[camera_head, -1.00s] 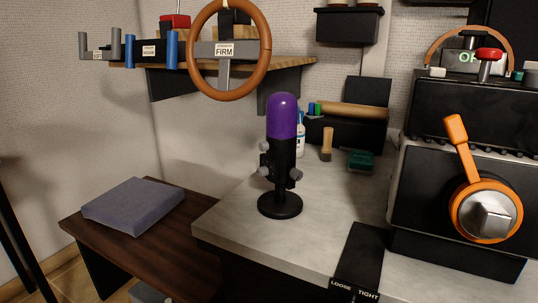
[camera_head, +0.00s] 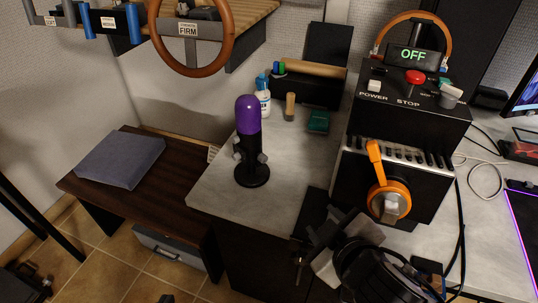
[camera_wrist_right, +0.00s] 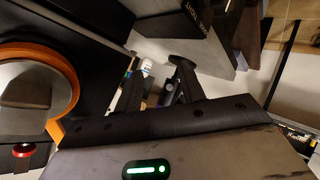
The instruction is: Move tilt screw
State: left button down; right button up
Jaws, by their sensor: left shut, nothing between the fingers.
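A microphone (camera_head: 248,145) with a purple top and black body stands upright on a round black base near the counter's left edge. Small grey knobs (camera_head: 262,158) sit on its sides; which one is the tilt screw I cannot tell. My right gripper (camera_head: 312,252) is low in front of the counter, apart from the microphone, by a black plate (camera_head: 312,212). In the right wrist view its fingers (camera_wrist_right: 155,92) are spread with nothing clearly held. My left gripper (camera_head: 28,280) appears dark and small at the lower left, shut and empty, far from the microphone.
A black machine (camera_head: 415,118) with an orange-ringed dial and lever (camera_head: 388,200) stands right of the microphone; its display reads OFF. A brown side table (camera_head: 180,185) holds a grey pad (camera_head: 120,158).

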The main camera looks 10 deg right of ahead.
jog(key=w+a+r+n+t+y, duration=0.1)
jog(key=a+r+n+t+y, duration=0.2)
jog(key=a+r+n, duration=0.15)
jog(key=p, duration=0.1)
send_near(265, 160)
jog(key=x, duration=0.7)
jog(key=shift+w+a+f, duration=0.1)
jog(key=shift+w, duration=0.2)
jog(key=shift+c, duration=0.2)
grip_shut()
